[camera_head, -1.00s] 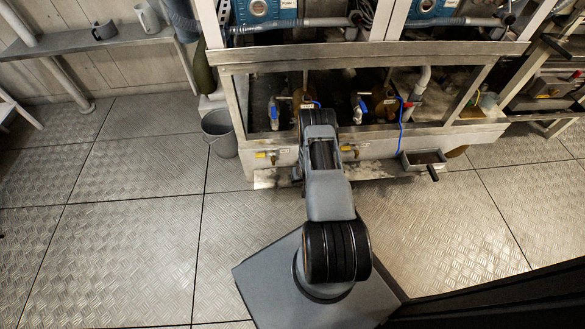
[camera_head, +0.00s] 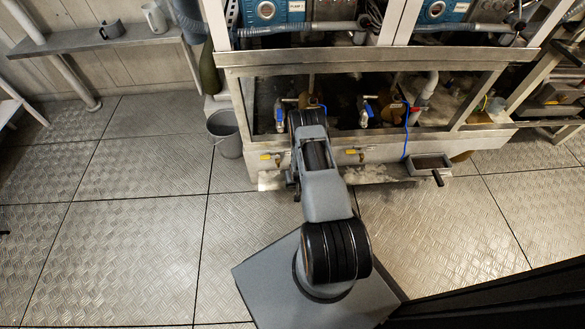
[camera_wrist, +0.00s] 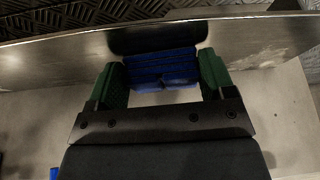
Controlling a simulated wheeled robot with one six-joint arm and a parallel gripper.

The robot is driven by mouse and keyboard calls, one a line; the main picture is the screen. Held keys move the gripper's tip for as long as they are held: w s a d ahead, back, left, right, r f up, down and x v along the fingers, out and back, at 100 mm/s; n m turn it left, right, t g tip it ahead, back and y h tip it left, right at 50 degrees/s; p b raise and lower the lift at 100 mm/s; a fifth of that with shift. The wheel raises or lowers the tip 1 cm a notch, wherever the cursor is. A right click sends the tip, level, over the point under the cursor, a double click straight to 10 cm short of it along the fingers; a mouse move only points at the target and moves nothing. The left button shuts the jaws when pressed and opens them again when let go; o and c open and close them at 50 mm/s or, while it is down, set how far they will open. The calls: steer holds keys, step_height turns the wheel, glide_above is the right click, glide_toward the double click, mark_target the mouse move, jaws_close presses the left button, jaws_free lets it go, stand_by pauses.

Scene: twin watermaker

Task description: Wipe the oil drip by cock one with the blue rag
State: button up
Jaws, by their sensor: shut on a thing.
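The blue rag (camera_wrist: 160,66) is a dark blue folded pad between the green fingers of my gripper (camera_wrist: 163,77) in the wrist view. My gripper is shut on it. The rag is close to a pale metal edge, and I cannot tell whether it touches. In the head view my arm reaches to the lower front of the machine, and its links hide my gripper and the rag. Two small yellow-handled cocks, a left one (camera_head: 268,156) and a right one (camera_head: 360,151), sit along the lower beam. I cannot read which is cock one. No oil drip can be made out.
A steel frame rail (camera_head: 350,62) crosses above the open bay. Blue-handled valves (camera_head: 279,113) stand inside it. A grey bucket (camera_head: 222,132) stands left of the machine. A small metal tray (camera_head: 430,164) juts out at right. The plate floor at left is clear.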

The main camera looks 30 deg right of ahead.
steer(key=shift+w+a+r+p, duration=0.1)
steer(key=shift+a+r+p, duration=0.2)
steer(key=shift+r, duration=0.35)
steer(key=shift+w+a+r+p, duration=0.1)
steer(key=shift+r+p, duration=0.25)
steer(key=shift+r, duration=0.25)
steer(key=shift+s+d+r+p, duration=0.1)
steer(key=shift+d+r+p, duration=0.05)
steer(key=shift+r+p, duration=0.35)
steer(key=shift+d+r+p, duration=0.15)
steer(key=shift+r+p, duration=0.1)
steer(key=shift+r, duration=0.3)
steer(key=shift+r+p, duration=1.15)
steer(key=shift+r, duration=0.6)
